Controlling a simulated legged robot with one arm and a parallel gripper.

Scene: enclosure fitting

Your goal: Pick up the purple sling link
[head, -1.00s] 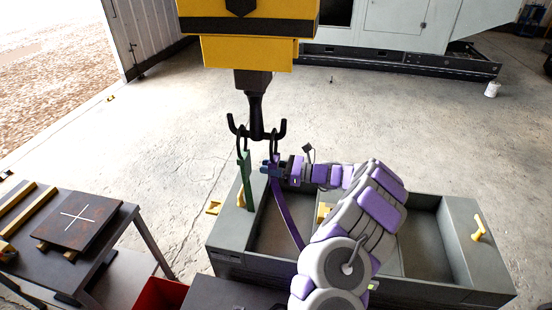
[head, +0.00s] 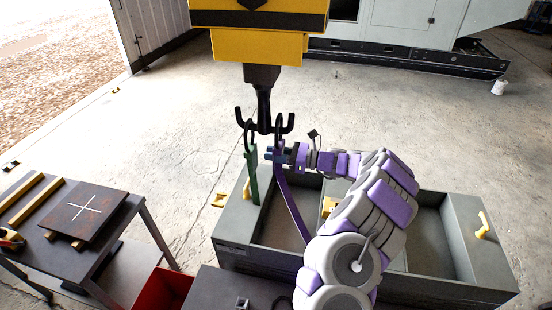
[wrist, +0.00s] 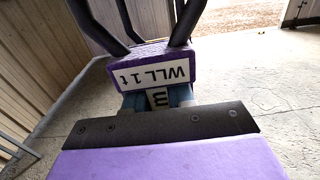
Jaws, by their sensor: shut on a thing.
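The purple sling link (head: 292,208) hangs as a long strap below the black double hook (head: 265,124), its dark ring around or beside the hook's right prong. In the wrist view its purple block (wrist: 152,68) bears a white label reading "WLL 1 t", with dark ring bars above it. My gripper (head: 277,152) is shut on the link's upper end, just below the hook; its jaws also show in the wrist view (wrist: 158,98). A green sling link (head: 252,175) hangs by its own ring from the left prong.
A yellow hoist block (head: 258,47) carries the hook. A grey open enclosure (head: 235,215) with a divider and yellow handles stands below. At left, a dark table (head: 90,262) holds a plate marked with a white cross. A red bin (head: 160,290) is beside it.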

